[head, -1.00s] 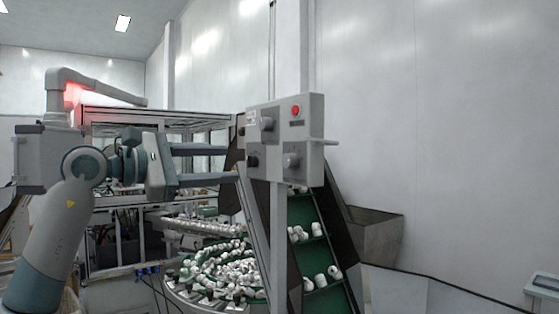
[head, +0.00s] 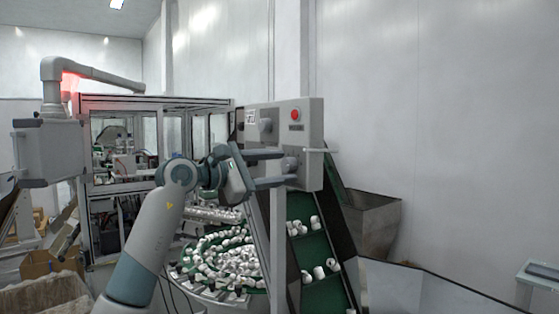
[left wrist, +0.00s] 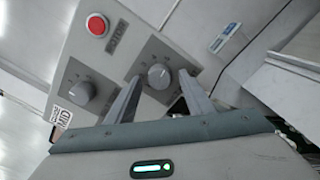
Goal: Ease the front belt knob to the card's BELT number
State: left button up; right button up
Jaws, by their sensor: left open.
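A grey control box (head: 308,125) on a post carries a red button (head: 295,114) and round grey knobs. One knob (head: 265,126) is at its upper left. The lower right knob (head: 291,163) is partly hidden by my left gripper (head: 289,168). In the left wrist view the lower knob (left wrist: 159,75) sits between the open fingertips of my left gripper (left wrist: 160,79), with a gap visible on each side. The other knob (left wrist: 82,91) is to its left. A small white label (left wrist: 62,117) is on the box; its text is unreadable. My right gripper is out of view.
A green conveyor belt (head: 316,248) with white caps rises behind the box. A bowl of caps (head: 225,258) stands below. A grey hopper (head: 372,222) is at the right. A framed machine (head: 160,102) stands behind at the left.

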pick_arm(q)
jog(key=shift+w+d, duration=0.15)
jog(key=shift+d, duration=0.05)
jog(key=c, duration=1)
jog(key=shift+c, duration=0.2)
